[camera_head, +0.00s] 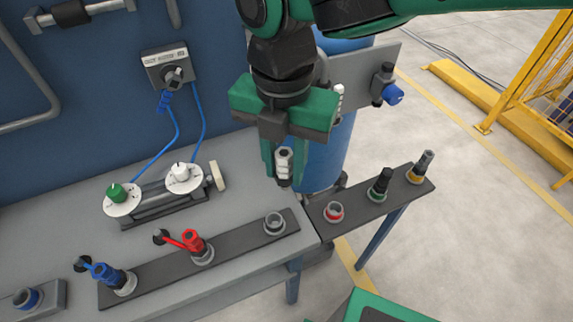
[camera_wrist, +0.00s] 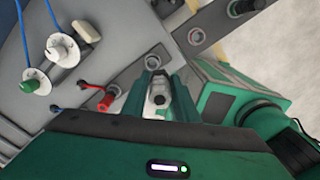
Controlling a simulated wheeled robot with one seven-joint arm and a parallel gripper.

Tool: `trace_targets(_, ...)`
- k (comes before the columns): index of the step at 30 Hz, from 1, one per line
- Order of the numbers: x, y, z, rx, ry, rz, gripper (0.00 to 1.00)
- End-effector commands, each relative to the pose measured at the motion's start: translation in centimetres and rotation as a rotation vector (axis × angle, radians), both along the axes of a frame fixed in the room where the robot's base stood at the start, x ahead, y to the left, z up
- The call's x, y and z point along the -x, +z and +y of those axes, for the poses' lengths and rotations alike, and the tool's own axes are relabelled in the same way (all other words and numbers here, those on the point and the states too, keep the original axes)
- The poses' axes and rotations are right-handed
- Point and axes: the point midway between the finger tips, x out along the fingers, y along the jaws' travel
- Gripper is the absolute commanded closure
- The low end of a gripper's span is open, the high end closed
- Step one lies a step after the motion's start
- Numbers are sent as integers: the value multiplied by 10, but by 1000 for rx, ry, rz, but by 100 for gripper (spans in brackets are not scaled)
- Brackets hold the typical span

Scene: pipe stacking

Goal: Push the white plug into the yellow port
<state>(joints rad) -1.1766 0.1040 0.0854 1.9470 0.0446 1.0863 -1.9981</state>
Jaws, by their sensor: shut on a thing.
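My gripper (camera_head: 285,168) points down and is shut on the white plug (camera_head: 284,158), a pale cylinder with a dark lower end. It is held in the air above the table's right end. The plug also shows between the fingers in the wrist view (camera_wrist: 159,92). An empty grey-rimmed port (camera_head: 274,223) lies just below the plug in the head view.
An empty red-ringed port (camera_head: 333,212) and a black plug in a green-ringed port (camera_head: 379,184) share the right strip. Red (camera_head: 194,243) and blue (camera_head: 110,277) levered fittings stand left. A blue cylinder (camera_head: 329,150) stands behind my gripper.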

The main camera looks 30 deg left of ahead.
Motion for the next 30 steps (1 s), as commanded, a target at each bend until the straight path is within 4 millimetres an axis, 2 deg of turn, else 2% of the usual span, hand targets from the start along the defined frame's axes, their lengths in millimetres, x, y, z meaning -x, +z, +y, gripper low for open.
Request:
trace_targets(12, -1, 27, 0, -1, -1, 0, 100)
trace_targets(24, -1, 30, 0, 0, -3, 0, 100)
trace_targets(27, -10, 27, -2, 1, -47, 1, 100)
trace_targets(30, -35, 17, -10, 3, -180, 3, 100)
